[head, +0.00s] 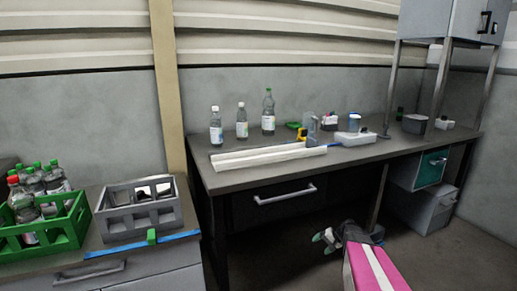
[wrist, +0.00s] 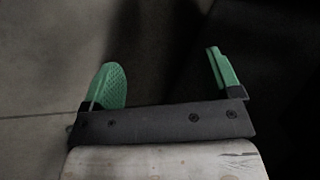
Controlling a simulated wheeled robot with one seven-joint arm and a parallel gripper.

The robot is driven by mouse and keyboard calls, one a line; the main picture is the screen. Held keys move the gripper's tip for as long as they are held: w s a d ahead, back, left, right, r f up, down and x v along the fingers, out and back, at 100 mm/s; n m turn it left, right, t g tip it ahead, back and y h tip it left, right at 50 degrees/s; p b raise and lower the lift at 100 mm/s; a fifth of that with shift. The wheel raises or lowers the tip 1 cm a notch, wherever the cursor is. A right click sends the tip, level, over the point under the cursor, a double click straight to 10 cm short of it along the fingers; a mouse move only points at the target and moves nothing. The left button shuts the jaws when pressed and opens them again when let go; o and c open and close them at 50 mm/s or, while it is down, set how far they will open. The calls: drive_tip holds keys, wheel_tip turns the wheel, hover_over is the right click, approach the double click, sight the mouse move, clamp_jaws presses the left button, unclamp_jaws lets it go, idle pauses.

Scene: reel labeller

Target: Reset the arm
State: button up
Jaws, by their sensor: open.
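My gripper (head: 324,240) shows in the head view low in front of the dark workbench, near my pink and white arm link. It also shows in the wrist view (wrist: 163,62), where its two green fingers stand wide apart. It is open with nothing between the fingers. Behind the fingers there is only dark, blurred floor and shadow. The gripper touches nothing that I can see.
The workbench (head: 345,168) holds several bottles, a long white bar (head: 262,158) and small devices. A drawer handle (head: 285,195) sticks out below its top. At left, a green crate (head: 55,232) with bottles and a grey crate (head: 140,222) stand on a lower cabinet.

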drive_tip(key=s+a+r+n+g+h, duration=0.1)
drive_tip(key=s+a+r+h, duration=0.1)
drive_tip(key=s+a+r, duration=0.2)
drive_tip(key=s+a+r+n+h, duration=0.1)
drive_tip(key=s+a+r+h, duration=0.2)
drive_tip(key=s+r, duration=0.3)
drive_tip(key=s+a+r+n+g+h, duration=0.1)
drive_tip(key=s+a+r, duration=0.4)
drive_tip(key=s, duration=0.6)
drive_tip(key=shift+a+n+g+h, duration=0.3)
drive_tip(key=shift+a+n+h, duration=0.25)
drive_tip(key=shift+h, duration=0.55)
